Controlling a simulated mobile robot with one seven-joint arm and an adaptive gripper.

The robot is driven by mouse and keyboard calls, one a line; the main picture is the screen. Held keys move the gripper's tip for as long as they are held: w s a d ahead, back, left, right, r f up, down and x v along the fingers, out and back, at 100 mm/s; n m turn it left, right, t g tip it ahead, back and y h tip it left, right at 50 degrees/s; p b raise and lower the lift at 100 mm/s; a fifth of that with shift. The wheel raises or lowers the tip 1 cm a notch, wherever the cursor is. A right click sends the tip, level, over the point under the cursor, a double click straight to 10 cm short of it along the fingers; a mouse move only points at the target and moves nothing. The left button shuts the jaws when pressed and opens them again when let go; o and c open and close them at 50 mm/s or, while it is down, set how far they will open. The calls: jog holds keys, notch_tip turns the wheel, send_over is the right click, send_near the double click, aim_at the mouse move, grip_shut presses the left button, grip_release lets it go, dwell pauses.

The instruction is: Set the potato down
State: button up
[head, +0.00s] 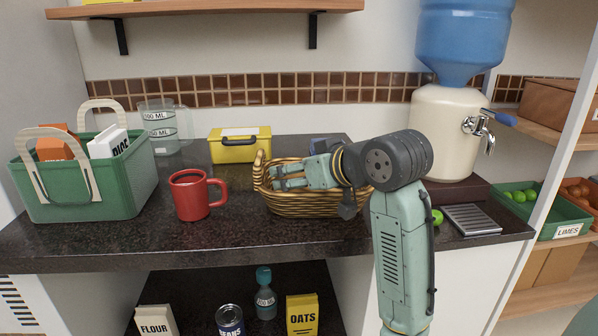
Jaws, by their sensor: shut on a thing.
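My gripper (279,178) reaches in from the right, with its fingers pointing left over the mouth of the wicker basket (312,208). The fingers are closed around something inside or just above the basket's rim. I cannot make out the potato itself; the fingers and the gripper body hide what is between them. I cannot tell whether the held thing touches the basket.
A red mug (190,196) stands left of the basket, and a yellow box (240,146) behind it. A green tote (92,183) and a measuring jug (160,128) are farther left. A water dispenser (446,125) and a metal grate (472,220) are right. Dark counter shows in front.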

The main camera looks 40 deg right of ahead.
jog(key=shift+f+b, duration=0.35)
jog(key=shift+f, duration=0.25)
jog(key=o, duration=1.4)
jog(key=shift+c, duration=0.2)
jog(key=shift+r, duration=0.1)
jog(key=shift+r+p, duration=0.3)
jog(key=shift+r, duration=0.05)
jog(key=b+v, duration=0.1)
jog(key=v, duration=1.1)
jog(key=shift+r, duration=0.2)
jog(key=shift+a, duration=0.1)
